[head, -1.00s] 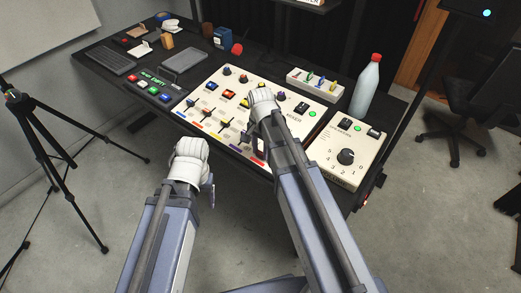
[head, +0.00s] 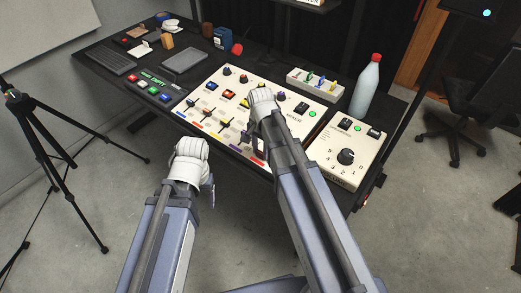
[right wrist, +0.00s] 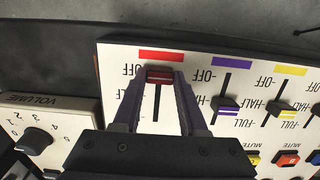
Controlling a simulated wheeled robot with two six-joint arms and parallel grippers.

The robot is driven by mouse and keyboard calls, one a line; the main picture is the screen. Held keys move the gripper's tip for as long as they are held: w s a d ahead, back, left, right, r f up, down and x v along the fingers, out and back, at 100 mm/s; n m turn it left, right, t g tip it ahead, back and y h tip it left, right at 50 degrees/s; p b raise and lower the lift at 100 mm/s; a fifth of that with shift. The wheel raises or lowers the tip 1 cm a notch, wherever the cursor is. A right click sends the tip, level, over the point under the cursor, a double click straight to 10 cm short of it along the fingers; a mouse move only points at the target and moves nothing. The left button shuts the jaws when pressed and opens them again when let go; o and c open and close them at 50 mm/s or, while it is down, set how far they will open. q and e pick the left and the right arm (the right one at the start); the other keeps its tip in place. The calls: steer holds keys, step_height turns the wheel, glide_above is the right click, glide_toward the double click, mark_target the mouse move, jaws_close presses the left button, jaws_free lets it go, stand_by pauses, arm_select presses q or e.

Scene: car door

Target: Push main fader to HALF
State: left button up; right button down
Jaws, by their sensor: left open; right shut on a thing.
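The white mixer panel (head: 225,88) lies on the dark table, with fader slots along its near side. In the right wrist view the panel appears upside down. My right gripper (right wrist: 160,82) is shut on the red fader cap (right wrist: 158,70). The cap is at the OFF end of its slot, close to the red stripe (right wrist: 161,55). The HALF mark beside this slot is partly hidden by a finger. In the head view my right arm hides the cap. My left gripper (head: 208,187) is open, in front of the table and apart from the panel.
A purple-striped fader (right wrist: 228,102) and a yellow-striped fader (right wrist: 279,108) are beside the held one. A volume box (head: 346,157) stands right of the panel, with a bottle (head: 366,88) behind it. A button box (head: 154,87) is to the left.

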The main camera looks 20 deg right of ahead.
steer(key=d, duration=0.1)
steer(key=w+d, duration=0.2)
steer(key=shift+w+d+r+p, duration=0.15)
steer(key=shift+w+r+p, duration=0.1)
steer(key=shift+p, duration=0.05)
steer(key=shift+c, duration=2.2)
jaws_free()
step_height(320, 180, up, 8)
steer(key=p, duration=0.7)
steer(key=shift+p, duration=0.35)
